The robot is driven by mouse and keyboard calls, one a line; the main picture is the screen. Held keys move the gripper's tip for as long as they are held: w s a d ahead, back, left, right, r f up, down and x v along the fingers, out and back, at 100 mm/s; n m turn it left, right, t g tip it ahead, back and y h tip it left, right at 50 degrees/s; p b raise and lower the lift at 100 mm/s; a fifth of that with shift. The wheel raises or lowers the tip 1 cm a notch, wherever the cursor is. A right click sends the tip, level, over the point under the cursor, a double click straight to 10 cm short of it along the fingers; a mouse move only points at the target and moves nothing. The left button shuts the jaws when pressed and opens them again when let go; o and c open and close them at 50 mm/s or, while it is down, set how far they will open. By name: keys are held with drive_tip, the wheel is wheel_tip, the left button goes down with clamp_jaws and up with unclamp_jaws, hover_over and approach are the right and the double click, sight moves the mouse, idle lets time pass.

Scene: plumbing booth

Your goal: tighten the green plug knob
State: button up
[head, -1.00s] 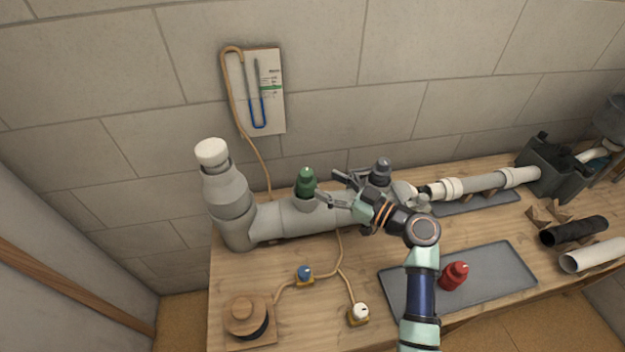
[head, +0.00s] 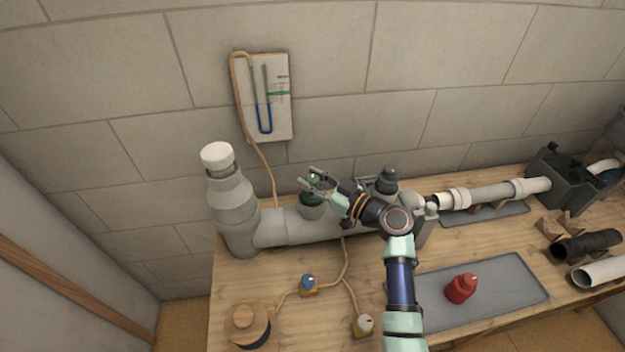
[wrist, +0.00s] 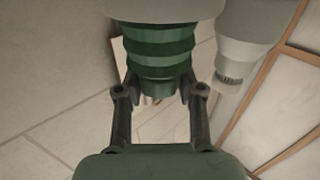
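The green plug knob (head: 311,199) stands upright on the grey pipe (head: 290,226) in the head view. My gripper (head: 309,182) is at the top of the knob, with one finger on each side of it. In the wrist view, the ribbed green plug knob (wrist: 158,50) hangs from the top of the picture, and its narrow end lies between the fingers of my gripper (wrist: 159,90). The fingers are apart. Small gaps seem to show beside the narrow end; firm contact cannot be made out.
A dark grey plug (head: 387,180) stands on the pipe close behind my wrist. A white-capped pipe end (head: 217,156) rises at the left. A red plug (head: 461,288) lies on the grey mat (head: 515,270).

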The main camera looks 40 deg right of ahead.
drive_tip(key=shift+c, duration=1.4)
